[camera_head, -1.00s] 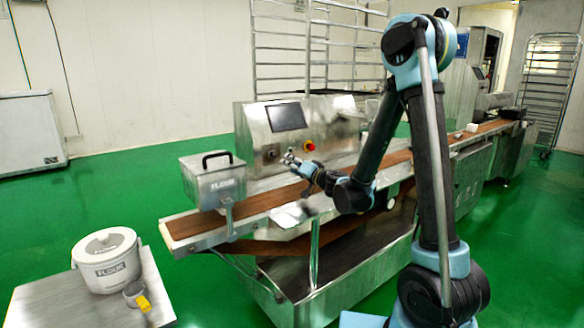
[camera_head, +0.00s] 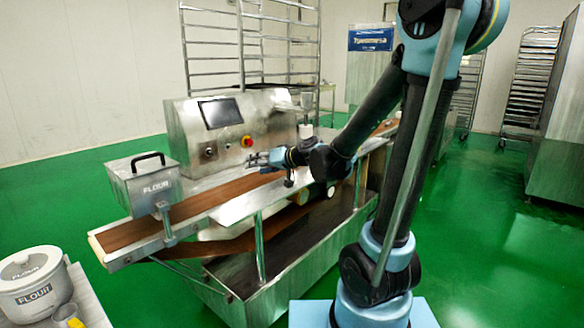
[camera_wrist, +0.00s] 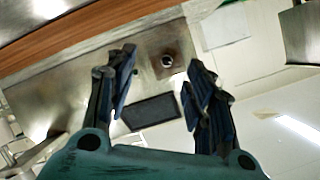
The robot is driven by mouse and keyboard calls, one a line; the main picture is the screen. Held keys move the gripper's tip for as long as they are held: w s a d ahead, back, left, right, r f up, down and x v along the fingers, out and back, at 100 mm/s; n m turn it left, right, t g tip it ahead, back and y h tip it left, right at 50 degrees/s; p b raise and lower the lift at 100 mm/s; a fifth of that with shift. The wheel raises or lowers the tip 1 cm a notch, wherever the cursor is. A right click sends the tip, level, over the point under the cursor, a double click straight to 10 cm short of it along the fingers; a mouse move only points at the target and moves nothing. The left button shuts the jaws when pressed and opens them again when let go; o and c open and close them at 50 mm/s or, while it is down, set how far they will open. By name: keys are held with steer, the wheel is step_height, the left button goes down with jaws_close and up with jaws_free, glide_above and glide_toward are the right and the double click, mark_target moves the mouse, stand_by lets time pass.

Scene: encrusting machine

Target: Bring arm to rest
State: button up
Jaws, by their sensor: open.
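My arm rises at the right of the head view and bends down to the left. My gripper (camera_head: 258,159) is small there, in front of the machine's control panel and over the conveyor. In the wrist view my gripper (camera_wrist: 160,88) has its two dark fingers apart, with nothing between them but the machine behind. The encrusting machine (camera_head: 270,130) has a dark screen (camera_head: 219,112) and a red button (camera_head: 247,141). The screen also shows in the wrist view (camera_wrist: 150,112), tilted, beyond the fingers. I cannot tell the exact gap between gripper and machine.
A metal flour box (camera_head: 143,186) with a black handle stands over the left end of the brown conveyor belt (camera_head: 135,230). A white flour tub (camera_head: 34,288) and a yellow-handled scoop (camera_head: 68,316) sit at lower left. Wire racks (camera_head: 245,50) stand behind. Green floor is open at right.

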steer(key=s+d+f+m+g+h, duration=0.1)
steer(key=s+d+f+g+h, duration=0.1)
steer(key=s+d, duration=0.6)
steer(key=s+d+f+m+g+h, duration=0.1)
steer(key=s+d+f+g+h, duration=0.1)
steer(key=s+d+f+h, duration=0.3)
steer(key=s+d+f+m+g+h, duration=0.1)
steer(key=s+d+f+h, duration=0.3)
steer(key=s+d, duration=0.9)
steer(key=d+f+m, duration=0.1)
steer(key=d+f, duration=0.1)
steer(key=d, duration=0.3)
steer(key=shift+g, duration=0.4)
steer(key=shift+f, duration=0.1)
steer(key=c, duration=0.3)
steer(key=shift+a, duration=0.15)
steer(key=shift+c, duration=0.3)
